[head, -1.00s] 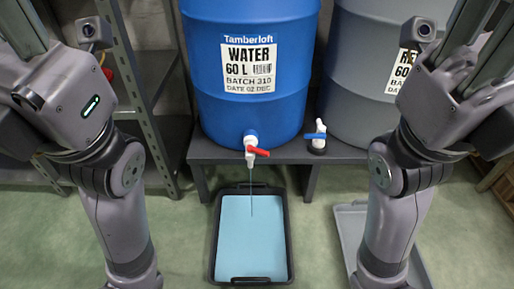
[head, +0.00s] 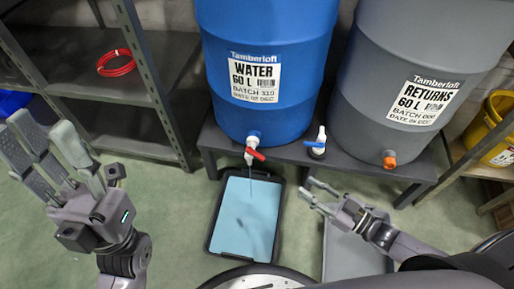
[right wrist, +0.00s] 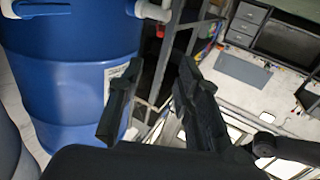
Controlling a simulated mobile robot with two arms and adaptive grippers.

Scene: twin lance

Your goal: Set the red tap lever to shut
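The red tap lever (head: 255,154) sits on the white tap (head: 251,144) at the foot of the blue water barrel (head: 265,60). It points right and slightly down, across the spout. A thin stream seems to fall from the spout into the black tray (head: 213,222), which holds pale blue liquid. My right gripper (head: 305,187) is open and empty, right of the tap and apart from it. Its spread fingers also show in the right wrist view (right wrist: 160,62), beside the blue barrel. My left gripper (head: 45,125) is open and empty at the far left, well away from the tap.
A blue-levered tap (head: 317,144) stands just right of the red one. The grey returns barrel (head: 400,80) shares the dark bench (head: 205,140). A grey tray (head: 335,262) lies beneath my right arm. Shelving (head: 150,75) stands left. Green floor lies open between left gripper and tray.

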